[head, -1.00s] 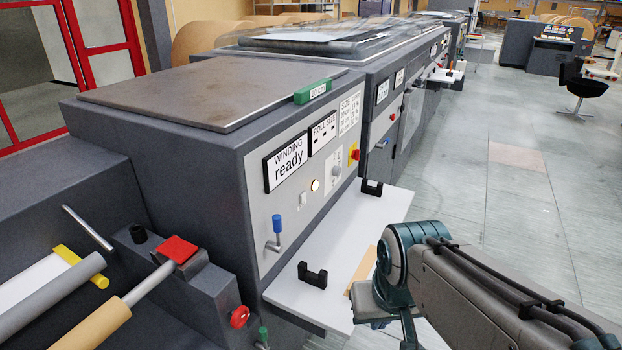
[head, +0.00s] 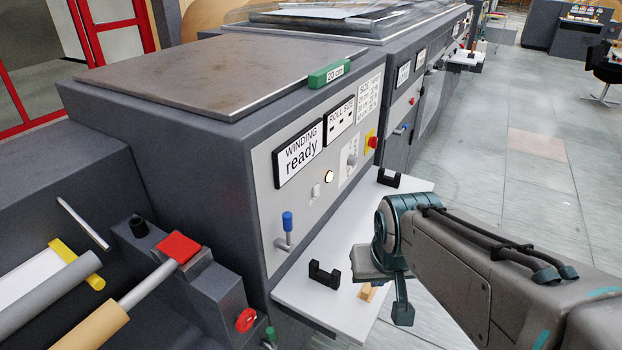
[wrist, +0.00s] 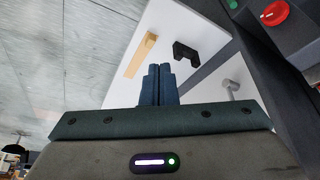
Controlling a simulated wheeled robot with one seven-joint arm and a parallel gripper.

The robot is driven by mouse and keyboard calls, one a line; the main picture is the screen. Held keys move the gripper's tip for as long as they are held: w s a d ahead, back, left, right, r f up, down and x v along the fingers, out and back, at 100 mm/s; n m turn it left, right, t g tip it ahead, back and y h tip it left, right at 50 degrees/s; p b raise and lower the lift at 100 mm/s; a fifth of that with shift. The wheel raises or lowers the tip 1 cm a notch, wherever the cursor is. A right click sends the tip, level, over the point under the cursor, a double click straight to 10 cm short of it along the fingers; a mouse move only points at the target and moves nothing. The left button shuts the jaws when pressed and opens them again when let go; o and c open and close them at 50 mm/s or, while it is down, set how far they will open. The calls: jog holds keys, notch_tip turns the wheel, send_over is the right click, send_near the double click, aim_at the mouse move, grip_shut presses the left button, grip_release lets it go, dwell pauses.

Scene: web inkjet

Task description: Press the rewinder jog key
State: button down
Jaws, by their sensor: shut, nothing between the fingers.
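The grey rewinder cabinet (head: 240,165) has a light control panel on its side. The panel carries a "WINDING ready" display (head: 299,153), a lit round button (head: 328,176), a small pale key (head: 314,193) below it, a rotary knob (head: 352,160) and a blue-tipped lever (head: 287,222). I cannot read which control is marked jog. In the wrist view my gripper (wrist: 158,70) is shut and empty, its fingertips pointing toward the white shelf. The panel keys do not show there. In the head view my arm's end is right of the panel and apart from it; the fingertips are not clear.
The white shelf (head: 300,292) juts out below the panel, with two black brackets (head: 324,274) (head: 388,178) and a wooden piece (wrist: 141,55). A red stop button (head: 372,142) is at the panel's right. Rollers (head: 95,325) are at lower left. Open floor (head: 500,200) lies right.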

aim_at(317, 191)
jog(key=w+d+f+m+t+y+b, duration=0.1)
jog(key=w+f+t+b, duration=0.2)
jog(key=w, duration=0.6)
jog(key=w+d+f+m+t+y+b, duration=0.1)
jog(key=w+f+m+t+b, duration=0.1)
jog(key=w+t, duration=0.5)
jog(key=w+d+f+m+t+y+b, duration=0.1)
jog(key=w+f+t+b, duration=0.4)
jog(key=w, duration=0.8)
jog(key=shift+w+d+m+b, duration=0.15)
jog(key=shift+d+m+b, duration=0.15)
jog(key=shift+m+b, duration=0.25)
jog(key=w+a, duration=0.5)
jog(key=a, duration=0.2)
jog(key=shift+w+a+f, duration=0.1)
jog(key=shift+w+a, duration=0.05)
jog(key=shift+a, duration=0.05)
jog(key=shift+w+a+b, duration=0.15)
jog(key=shift+a+b, duration=0.1)
jog(key=shift+b, duration=0.2)
